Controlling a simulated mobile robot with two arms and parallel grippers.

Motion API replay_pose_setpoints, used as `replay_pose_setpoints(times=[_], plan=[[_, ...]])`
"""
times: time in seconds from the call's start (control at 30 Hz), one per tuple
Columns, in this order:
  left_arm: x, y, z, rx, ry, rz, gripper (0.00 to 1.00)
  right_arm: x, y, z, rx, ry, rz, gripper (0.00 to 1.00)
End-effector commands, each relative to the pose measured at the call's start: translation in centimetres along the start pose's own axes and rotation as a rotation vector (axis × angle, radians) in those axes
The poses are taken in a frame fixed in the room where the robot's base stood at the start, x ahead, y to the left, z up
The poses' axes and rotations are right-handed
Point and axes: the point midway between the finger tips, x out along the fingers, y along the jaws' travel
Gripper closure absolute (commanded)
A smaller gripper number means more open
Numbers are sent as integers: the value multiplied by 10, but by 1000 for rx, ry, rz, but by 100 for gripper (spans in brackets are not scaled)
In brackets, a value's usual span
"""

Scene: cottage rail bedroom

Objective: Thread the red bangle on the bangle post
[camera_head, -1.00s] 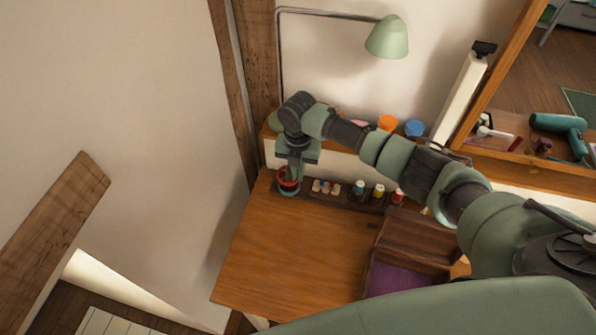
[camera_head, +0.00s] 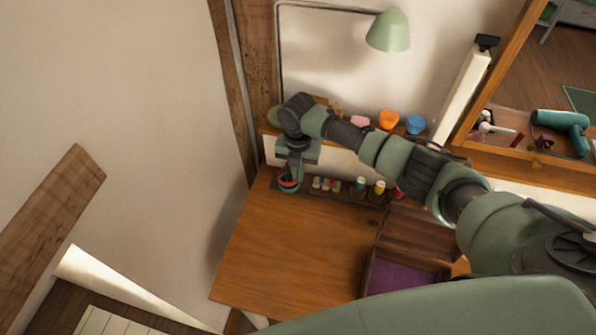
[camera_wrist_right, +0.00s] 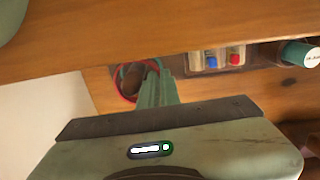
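The red bangle (camera_wrist_right: 117,88) shows in the right wrist view as a thin ring around a dark brown upright piece (camera_wrist_right: 131,77), which looks like the bangle post. In the head view the red bangle (camera_head: 287,184) is low and tilted, at the table's back left corner. A teal ring or base (camera_head: 289,189) shows just below it. My right gripper (camera_head: 293,167) points down directly above. In the wrist view its fingers (camera_wrist_right: 154,80) look closed together at the bangle's right side. They hide part of the bangle and the post. My left gripper is not in view.
A dark rack (camera_head: 345,193) with small bottles stands right of the post. An open wooden box (camera_head: 410,242) with purple lining is at the table's right. A back shelf holds an orange cup (camera_head: 389,119) and a blue cup (camera_head: 415,124). The table's middle is clear.

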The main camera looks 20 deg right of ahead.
Motion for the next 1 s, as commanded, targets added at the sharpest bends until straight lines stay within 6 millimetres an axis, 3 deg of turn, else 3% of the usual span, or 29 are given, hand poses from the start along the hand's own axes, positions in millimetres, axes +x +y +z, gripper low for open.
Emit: replay_pose_setpoints(times=[0.47,0.57,0.6,1.0], plan=[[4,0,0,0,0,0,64,6,1,0,-1,0,2,100],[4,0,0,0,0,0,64,6,1,0,-1,0,2,74],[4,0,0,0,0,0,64,6,1,0,-1,0,3,71],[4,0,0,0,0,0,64,4,5,-1,-4,-1,12,71]])
